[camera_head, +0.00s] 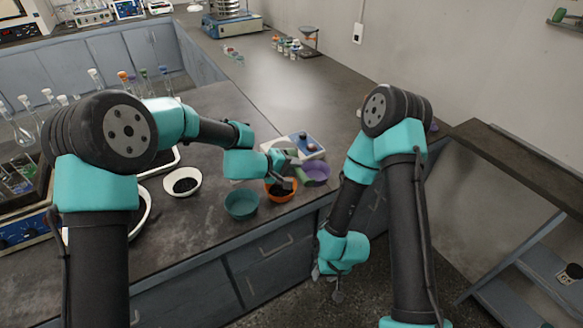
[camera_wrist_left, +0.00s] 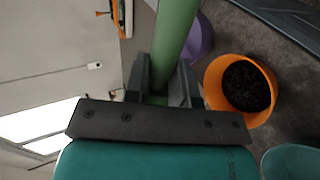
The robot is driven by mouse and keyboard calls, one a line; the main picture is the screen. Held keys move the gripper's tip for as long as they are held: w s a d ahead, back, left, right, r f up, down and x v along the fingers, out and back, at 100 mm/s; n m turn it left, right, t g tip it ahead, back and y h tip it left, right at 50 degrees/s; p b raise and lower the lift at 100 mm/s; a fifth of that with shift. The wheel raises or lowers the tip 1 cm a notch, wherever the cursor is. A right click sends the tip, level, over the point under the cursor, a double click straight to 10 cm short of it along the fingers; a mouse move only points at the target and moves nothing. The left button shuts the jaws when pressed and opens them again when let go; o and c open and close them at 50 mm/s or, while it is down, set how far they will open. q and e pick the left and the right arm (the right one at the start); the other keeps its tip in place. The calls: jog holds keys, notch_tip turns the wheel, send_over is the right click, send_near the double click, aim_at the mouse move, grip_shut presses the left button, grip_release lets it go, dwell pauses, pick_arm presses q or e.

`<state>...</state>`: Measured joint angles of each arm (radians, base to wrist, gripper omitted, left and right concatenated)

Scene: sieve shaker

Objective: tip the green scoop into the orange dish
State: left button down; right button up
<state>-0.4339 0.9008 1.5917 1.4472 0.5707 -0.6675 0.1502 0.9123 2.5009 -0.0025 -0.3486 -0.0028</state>
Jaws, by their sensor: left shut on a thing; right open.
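My left gripper (camera_head: 290,172) is shut on the green scoop (camera_wrist_left: 177,30), whose handle runs between the fingers in the left wrist view. The scoop's far end is out of that view; in the head view only a small green part (camera_head: 308,171) shows. The orange dish (camera_head: 283,198) stands on the counter just below the left gripper, partly covered by it. In the left wrist view the orange dish (camera_wrist_left: 214,76) holds dark grains and lies right of the fingers. My right gripper (camera_head: 334,283) is open and empty, low in front of the counter.
A purple dish (camera_head: 318,174) stands right of the orange dish, and a teal bowl (camera_head: 241,205) left of it. A white bowl (camera_head: 183,172) with dark grains is further left. A white device (camera_head: 305,144) with a blue panel stands behind. The counter behind it is largely clear.

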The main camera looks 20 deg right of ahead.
pick_arm(q)
jog(key=shift+d+r+y, duration=0.25)
jog(key=shift+y, duration=0.65)
jog(key=shift+d+r+g+y, duration=0.2)
jog(key=shift+g+y, duration=0.1)
jog(key=shift+y, duration=0.6)
jog(key=shift+w+y, duration=0.1)
jog(key=shift+y, duration=0.6)
jog(key=shift+d+r+g+y, duration=0.2)
jog(key=shift+r+g+y, duration=0.1)
jog(key=shift+y, duration=0.7)
jog(key=shift+y, duration=0.3)
jog(key=shift+d+y, duration=0.15)
jog(key=shift+y, duration=0.55)
jog(key=shift+w+r+g+y, duration=0.1)
jog(key=shift+g+y, duration=0.4)
jog(key=shift+y, duration=0.7)
